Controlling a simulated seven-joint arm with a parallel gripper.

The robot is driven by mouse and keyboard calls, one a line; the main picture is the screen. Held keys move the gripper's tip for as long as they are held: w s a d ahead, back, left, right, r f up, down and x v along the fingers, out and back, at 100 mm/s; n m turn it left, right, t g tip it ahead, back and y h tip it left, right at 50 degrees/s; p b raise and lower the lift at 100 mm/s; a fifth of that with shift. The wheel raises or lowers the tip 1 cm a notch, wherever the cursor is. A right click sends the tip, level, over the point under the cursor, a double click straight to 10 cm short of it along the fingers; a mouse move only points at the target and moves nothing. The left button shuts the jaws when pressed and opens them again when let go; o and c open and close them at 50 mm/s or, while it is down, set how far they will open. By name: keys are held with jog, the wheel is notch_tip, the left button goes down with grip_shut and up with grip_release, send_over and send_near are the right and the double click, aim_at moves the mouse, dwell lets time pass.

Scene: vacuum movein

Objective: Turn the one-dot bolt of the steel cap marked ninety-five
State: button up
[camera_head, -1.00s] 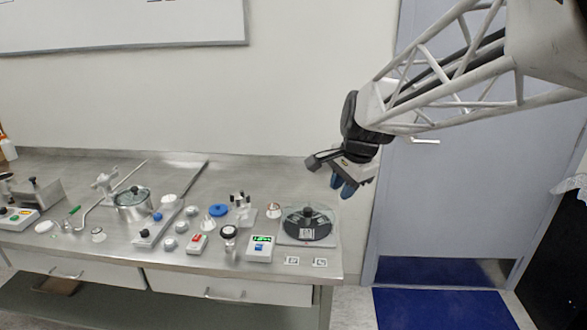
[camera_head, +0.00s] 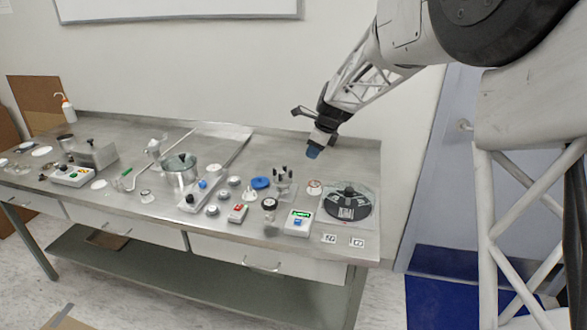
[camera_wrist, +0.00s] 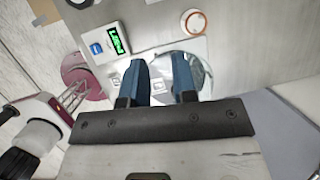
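My gripper (camera_head: 312,152) hangs in the air above the back right of the bench, over the area of the round dark disc. In the wrist view its two blue fingers (camera_wrist: 160,68) stand apart with nothing held between them. Several small round steel pieces (camera_head: 211,210) sit near the middle of the bench, left of the gripper. A white round piece with an orange ring (camera_wrist: 194,22) shows in the wrist view beyond the fingers. I cannot read a ninety-five or make out a one-dot bolt on any piece; markings are too small.
A dark disc on a clear square plate (camera_head: 348,206) lies at the bench's right end. Left of it stand a box with a green display (camera_head: 299,221), a red-button box (camera_head: 238,213), a blue disc (camera_head: 260,183) and a glass-lidded pot (camera_head: 181,172). The bench's back right is bare.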

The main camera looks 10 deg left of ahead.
jog(key=m, duration=0.2)
send_near(291, 174)
jog(key=w, duration=0.1)
jog(key=shift+a+f, duration=0.1)
jog(key=shift+a, duration=0.2)
jog(key=shift+x, duration=3.95)
jog(key=shift+c, duration=0.4)
grip_shut()
